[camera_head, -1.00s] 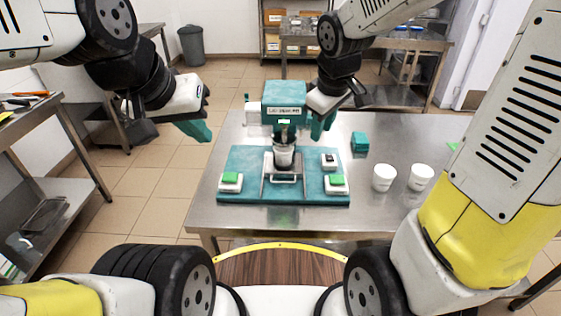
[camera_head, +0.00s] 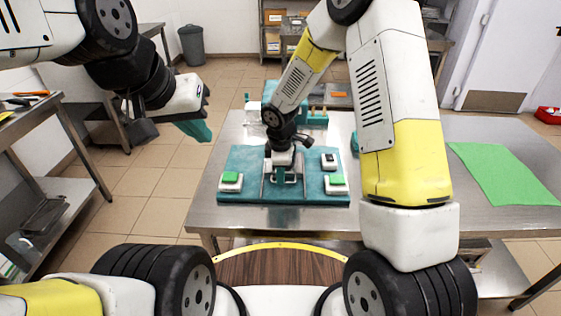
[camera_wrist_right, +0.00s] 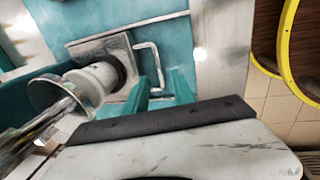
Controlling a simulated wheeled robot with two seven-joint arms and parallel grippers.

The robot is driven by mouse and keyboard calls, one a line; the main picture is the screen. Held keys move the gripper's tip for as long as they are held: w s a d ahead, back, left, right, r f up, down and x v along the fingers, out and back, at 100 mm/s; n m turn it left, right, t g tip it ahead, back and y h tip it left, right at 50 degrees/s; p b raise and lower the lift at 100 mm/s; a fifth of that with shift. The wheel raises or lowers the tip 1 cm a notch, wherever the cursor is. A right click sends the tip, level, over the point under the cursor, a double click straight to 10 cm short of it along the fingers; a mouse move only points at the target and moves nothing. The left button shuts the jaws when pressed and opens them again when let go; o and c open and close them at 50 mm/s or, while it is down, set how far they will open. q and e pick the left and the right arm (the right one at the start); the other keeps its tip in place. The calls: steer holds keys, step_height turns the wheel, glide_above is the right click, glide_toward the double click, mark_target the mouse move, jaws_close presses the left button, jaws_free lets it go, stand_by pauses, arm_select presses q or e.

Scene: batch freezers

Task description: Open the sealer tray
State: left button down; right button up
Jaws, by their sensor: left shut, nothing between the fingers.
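The teal sealer stands on the metal table, its base (camera_head: 235,193) showing around my right arm. The metal sealer tray (camera_wrist_right: 95,45) and its thin bar handle (camera_wrist_right: 147,45) show in the right wrist view. A white cup (camera_wrist_right: 85,82) sits over the tray; my arm hides it in the head view. My right gripper (camera_head: 286,180) is low at the tray's front. Its teal fingers (camera_wrist_right: 160,90) are apart, close to the handle's near end; I cannot tell whether they touch it. My left gripper (camera_head: 197,132) is shut and empty, left of the table.
Green buttons (camera_head: 230,178) sit at the base's front corners, with a black-faced switch (camera_head: 329,160) behind the right one. A green mat (camera_head: 505,172) lies on the table's right. My right arm hides the table's middle right.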

steer(key=shift+w+f, duration=0.2)
steer(key=shift+f, duration=0.95)
jaws_close()
stand_by(0.6)
